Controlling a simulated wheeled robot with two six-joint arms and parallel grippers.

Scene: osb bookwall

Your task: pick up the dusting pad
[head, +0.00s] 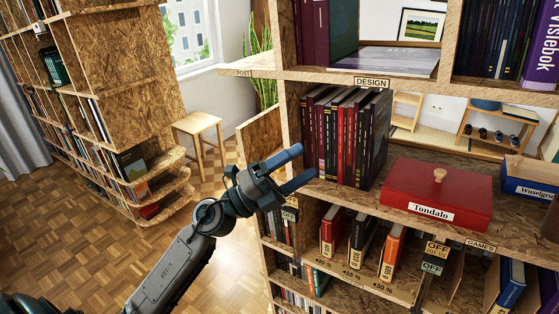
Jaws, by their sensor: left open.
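I cannot make out a dusting pad for certain in the head view. A small pale wooden knob-like piece (440,175) stands on top of a red box (436,197) labelled "Tondalo"; I cannot tell what it is. My left gripper (306,161) has blue fingers spread apart with nothing between them. It is in front of the left end of the middle shelf, close to the row of dark and red books (345,135), and left of the red box. I cannot tell whether it touches the shelf or books. My right gripper is not in view.
The OSB shelf (400,84) has an upright near my gripper and a board above the books. A blue box (530,178) sits right of the red box. Priced books (332,232) stand below. A wooden stool (197,124) and open parquet floor lie left.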

